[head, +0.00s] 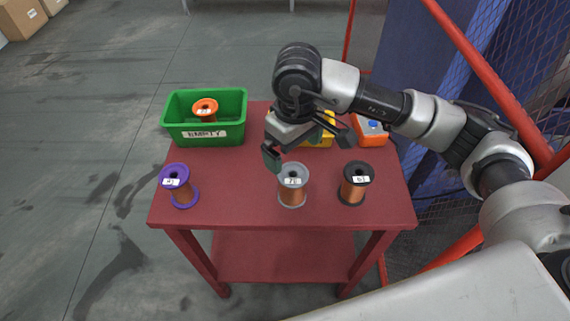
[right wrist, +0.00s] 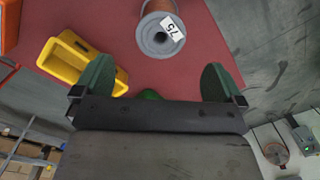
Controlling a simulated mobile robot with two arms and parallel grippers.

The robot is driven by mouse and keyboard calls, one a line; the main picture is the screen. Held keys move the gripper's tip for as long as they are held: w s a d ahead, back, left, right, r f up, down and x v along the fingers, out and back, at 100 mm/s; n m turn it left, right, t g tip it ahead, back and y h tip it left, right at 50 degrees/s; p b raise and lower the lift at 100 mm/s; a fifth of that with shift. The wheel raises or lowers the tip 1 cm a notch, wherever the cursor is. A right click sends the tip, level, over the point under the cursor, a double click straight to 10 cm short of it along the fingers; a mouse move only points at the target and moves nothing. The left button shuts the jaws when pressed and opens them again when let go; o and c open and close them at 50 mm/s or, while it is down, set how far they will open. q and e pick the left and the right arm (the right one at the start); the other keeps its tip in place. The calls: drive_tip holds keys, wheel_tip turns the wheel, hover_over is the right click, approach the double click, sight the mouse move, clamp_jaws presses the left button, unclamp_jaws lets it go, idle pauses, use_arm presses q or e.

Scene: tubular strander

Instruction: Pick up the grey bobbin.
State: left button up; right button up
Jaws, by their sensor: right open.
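The grey bobbin (head: 292,190), wound with copper wire and bearing a white label, stands upright near the front edge of the red table, between the purple and black bobbins. In the right wrist view the grey bobbin (right wrist: 158,44) shows its round grey flange beyond the fingertips, roughly midway between them. My right gripper (head: 300,146) is open and empty, above the table and just behind the bobbin in the head view. Its two green-padded fingers (right wrist: 159,80) are spread apart and not touching the bobbin. My left gripper is not in view.
On the red table (head: 235,212) stand a purple bobbin (head: 183,194) and a black bobbin (head: 353,190). A green bin (head: 176,133) holding an orange bobbin (head: 206,112) is at back left. A yellow object (head: 321,137) and an orange box (head: 368,138) are at back right.

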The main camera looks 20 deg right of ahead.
sight(295, 168)
drive_tip(key=f, duration=0.2)
drive_tip(key=s+f+p, duration=0.1)
drive_tip(key=f, duration=0.1)
drive_tip(key=shift+s+d, duration=0.15)
drive_tip(key=shift+f, duration=0.35)
drive_tip(key=shift+w+f, duration=0.2)
drive_tip(key=shift+f, duration=0.15)
drive_tip(key=f+p, duration=0.1)
drive_tip(key=f, duration=0.1)
drive_tip(key=f+p, duration=0.1)
drive_tip(key=f, duration=0.1)
drive_tip(key=shift+w+a+f, duration=0.15)
drive_tip(key=shift+a, duration=0.05)
drive_tip(key=shift+f, duration=0.2)
drive_tip(key=shift+w, duration=0.1)
drive_tip(key=c, duration=1.6)
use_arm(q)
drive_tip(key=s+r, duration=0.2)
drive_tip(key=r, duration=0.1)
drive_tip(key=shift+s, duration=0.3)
use_arm(e)
drive_tip(key=shift+o, duration=0.2)
